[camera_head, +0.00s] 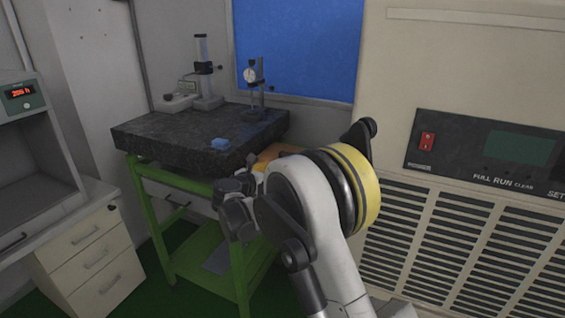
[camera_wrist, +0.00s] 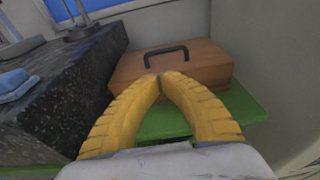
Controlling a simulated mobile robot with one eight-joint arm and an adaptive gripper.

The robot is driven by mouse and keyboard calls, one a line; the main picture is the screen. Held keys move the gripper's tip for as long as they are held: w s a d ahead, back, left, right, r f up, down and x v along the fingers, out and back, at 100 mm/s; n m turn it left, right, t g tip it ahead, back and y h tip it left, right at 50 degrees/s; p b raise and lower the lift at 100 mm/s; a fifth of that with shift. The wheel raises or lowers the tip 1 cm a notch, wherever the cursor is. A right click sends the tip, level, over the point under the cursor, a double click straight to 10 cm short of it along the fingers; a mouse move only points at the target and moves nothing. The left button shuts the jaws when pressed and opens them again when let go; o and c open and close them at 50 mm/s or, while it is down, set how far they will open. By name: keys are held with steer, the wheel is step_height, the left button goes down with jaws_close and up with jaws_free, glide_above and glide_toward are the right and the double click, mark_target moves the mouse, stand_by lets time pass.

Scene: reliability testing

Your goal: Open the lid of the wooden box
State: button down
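The wooden box (camera_wrist: 205,65) is brown with a dark handle (camera_wrist: 166,54) on it. In the wrist view it rests on a green surface (camera_wrist: 245,104) beside the dark stone slab, and it looks closed. In the head view only a small orange-brown part of the box (camera_head: 268,153) shows behind my arm. My gripper (camera_wrist: 167,76) has yellow ribbed fingers whose tips meet. The tips appear in front of the box's near side, just below the handle; I cannot tell whether they touch it. Nothing shows between the fingers.
A dark stone slab (camera_head: 160,135) on a green stand (camera_head: 180,262) lies left of the box, with gauges (camera_head: 251,75) and a blue object (camera_head: 220,144) on it. A large beige machine (camera_head: 480,75) stands at right. A drawer cabinet (camera_head: 90,265) stands at left.

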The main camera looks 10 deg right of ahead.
steer(key=b+x, duration=0.3)
steer(key=x, duration=0.7)
steer(key=shift+d+r+g+p, duration=0.15)
steer(key=shift+r+g+p, duration=0.15)
steer(key=shift+r+p, duration=0.2)
steer(key=shift+w+r, duration=0.1)
steer(key=shift+w, duration=0.05)
steer(key=shift+y+p, duration=0.3)
steer(key=shift+p, duration=0.1)
